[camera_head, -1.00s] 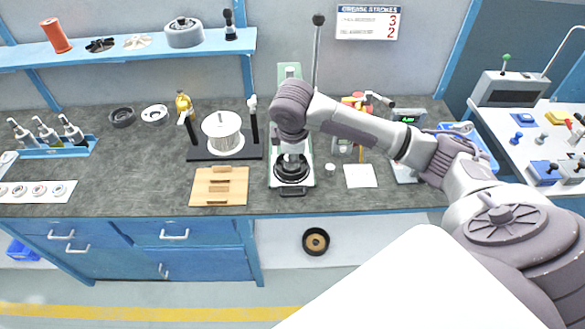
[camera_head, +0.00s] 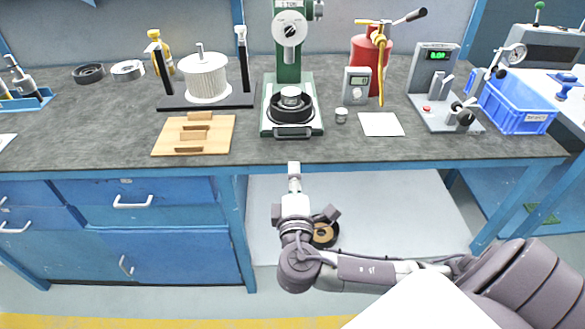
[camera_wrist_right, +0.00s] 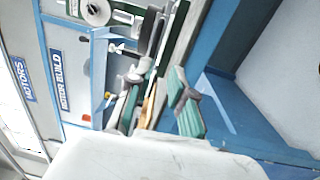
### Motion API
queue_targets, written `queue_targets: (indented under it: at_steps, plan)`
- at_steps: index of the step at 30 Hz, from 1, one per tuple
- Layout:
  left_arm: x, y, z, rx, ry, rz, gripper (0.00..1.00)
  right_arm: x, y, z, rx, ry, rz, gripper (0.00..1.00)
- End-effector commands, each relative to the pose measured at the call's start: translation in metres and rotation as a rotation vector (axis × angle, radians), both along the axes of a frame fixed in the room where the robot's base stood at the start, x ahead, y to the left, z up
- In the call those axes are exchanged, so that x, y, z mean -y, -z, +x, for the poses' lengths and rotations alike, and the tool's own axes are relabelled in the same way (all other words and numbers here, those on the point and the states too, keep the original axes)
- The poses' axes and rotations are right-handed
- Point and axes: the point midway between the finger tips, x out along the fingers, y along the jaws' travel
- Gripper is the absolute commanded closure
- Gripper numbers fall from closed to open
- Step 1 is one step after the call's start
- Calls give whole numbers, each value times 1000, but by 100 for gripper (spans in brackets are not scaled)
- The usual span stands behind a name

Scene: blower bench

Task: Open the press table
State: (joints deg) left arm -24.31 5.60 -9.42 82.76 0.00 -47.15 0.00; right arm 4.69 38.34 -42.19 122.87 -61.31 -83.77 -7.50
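The green press (camera_head: 288,68) stands on the bench with a grey dial on its head. Its low table (camera_head: 268,122) carries a black ring with a silver cap (camera_head: 291,93). A dark handle (camera_head: 293,132) is on the table's front edge, near the bench edge. I cannot tell how far the table is slid out. My right gripper (camera_head: 294,172) is below and in front of this handle, apart from it, pointing up toward it. Its fingers show as one narrow column, so their opening is unclear. My left gripper is not in view.
A wooden block (camera_head: 220,140) and a spool stand (camera_head: 206,78) are left of the press. A small silver cup (camera_head: 341,115), white card (camera_head: 381,124) and grey gauge stand (camera_head: 440,110) are right. Blue drawers are at left.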

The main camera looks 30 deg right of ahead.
Motion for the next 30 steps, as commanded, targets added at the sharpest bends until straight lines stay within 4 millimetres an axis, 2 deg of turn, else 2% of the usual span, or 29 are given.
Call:
queue_targets:
  at_steps: [1, 6, 11, 14, 24, 30]
  plan:
    - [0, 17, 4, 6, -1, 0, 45, -4, 17, -7, 35, -6, -17, 78]
    - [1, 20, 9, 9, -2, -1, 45, -10, 15, -18, 113, -16, -59, 78]
    - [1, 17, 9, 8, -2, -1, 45, -7, 8, -12, 129, -17, -70, 78]
    - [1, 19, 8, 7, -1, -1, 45, 1, 4, 0, 130, -15, -70, 78]
    - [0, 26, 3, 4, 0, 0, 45, 39, -9, 61, 127, -13, -71, 78]
    - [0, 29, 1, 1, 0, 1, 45, 53, -14, 85, 124, -15, -69, 78]
